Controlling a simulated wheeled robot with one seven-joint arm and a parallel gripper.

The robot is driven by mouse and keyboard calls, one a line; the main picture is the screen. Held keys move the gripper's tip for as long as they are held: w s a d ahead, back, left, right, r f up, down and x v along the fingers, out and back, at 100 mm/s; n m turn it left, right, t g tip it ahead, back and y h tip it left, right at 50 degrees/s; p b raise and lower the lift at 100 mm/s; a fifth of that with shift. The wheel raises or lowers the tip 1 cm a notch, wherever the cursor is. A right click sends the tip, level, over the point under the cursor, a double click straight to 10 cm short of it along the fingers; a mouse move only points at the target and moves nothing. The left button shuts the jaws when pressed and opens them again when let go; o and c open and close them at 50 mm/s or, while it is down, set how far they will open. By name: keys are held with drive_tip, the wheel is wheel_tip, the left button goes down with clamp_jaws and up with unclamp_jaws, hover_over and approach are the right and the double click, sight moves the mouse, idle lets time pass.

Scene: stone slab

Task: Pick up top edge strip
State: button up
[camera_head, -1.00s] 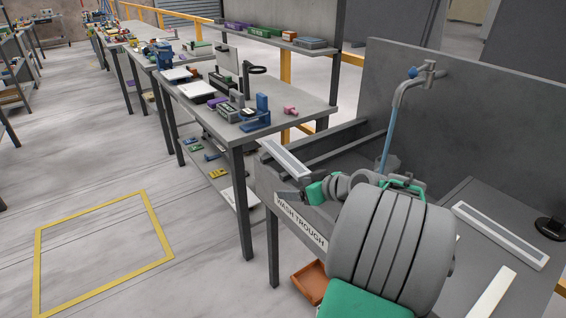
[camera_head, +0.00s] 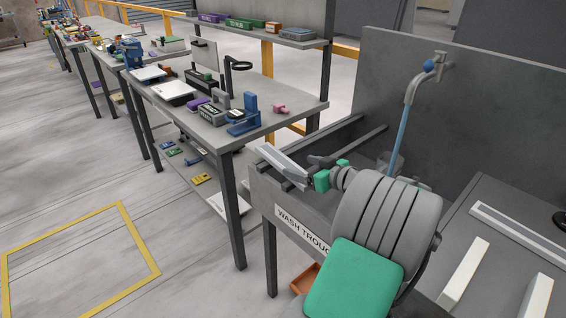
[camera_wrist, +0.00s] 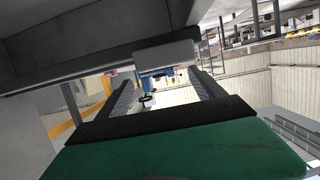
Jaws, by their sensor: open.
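A pale grey strip (camera_head: 280,158), which I take to be the top edge strip, lies slantwise at the left end of the wash trough (camera_head: 258,188). My gripper (camera_head: 307,181) is at the strip's near end in the head view; whether it touches cannot be told. In the wrist view my gripper (camera_wrist: 163,78) is open, its two dark ribbed fingers apart. A pale grey block-like end (camera_wrist: 165,54) shows across the gap near the fingertips; it may be the strip's end. Nothing is seen clamped.
A grey back panel (camera_head: 480,110) and a tap with a blue hose (camera_head: 404,125) stand behind my arm. Pale strips (camera_head: 465,272) lie on the surface at right. A workbench (camera_head: 205,120) with tools stands at left. The floor at left is clear.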

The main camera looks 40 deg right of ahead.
sight(284, 162)
drive_tip(key=x, duration=0.6)
drive_tip(key=shift+a, duration=0.3)
drive_tip(key=shift+c, duration=0.4)
clamp_jaws()
drive_tip(key=shift+r, duration=0.1)
